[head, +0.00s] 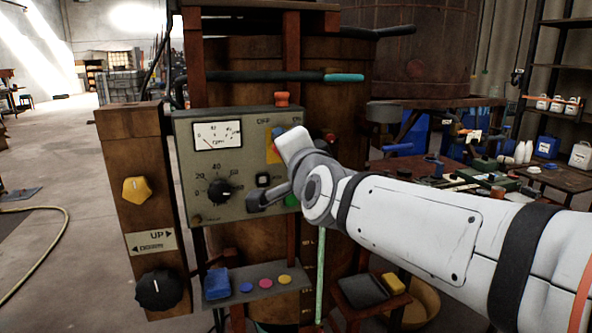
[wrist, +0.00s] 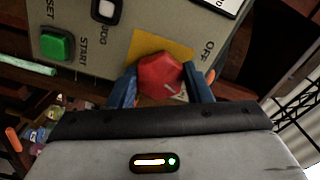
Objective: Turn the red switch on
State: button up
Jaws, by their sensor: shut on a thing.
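The red switch (wrist: 161,75) is a faceted red knob on a yellow plate (wrist: 150,42) in the wrist view. My gripper (wrist: 168,82) has its two blue fingers on either side of the knob and is shut on it. The word OFF shows at the upper right of the plate there. In the head view the yellow plate (head: 271,152) is partly covered by my gripper (head: 280,140), and the knob is hidden. OFF and ON labels stand above it on the grey-green control panel (head: 182,150). I cannot tell exactly where the knob points.
The panel also carries a white gauge (head: 217,134), a black dial (head: 219,190) and a green START button (wrist: 57,45). A wooden post (head: 140,210) with a yellow knob stands at left. A ledge with coloured buttons (head: 265,282) juts out below. Open floor lies at far left.

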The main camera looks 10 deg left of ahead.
jog(key=m+b, duration=0.3)
jog(key=m, duration=0.2)
dwell(0.6)
jog(key=o, duration=1)
jog(key=p+v, duration=0.2)
jog(key=v, duration=0.5)
jog(key=shift+s+d, duration=0.2)
jog(key=shift+s, duration=0.15)
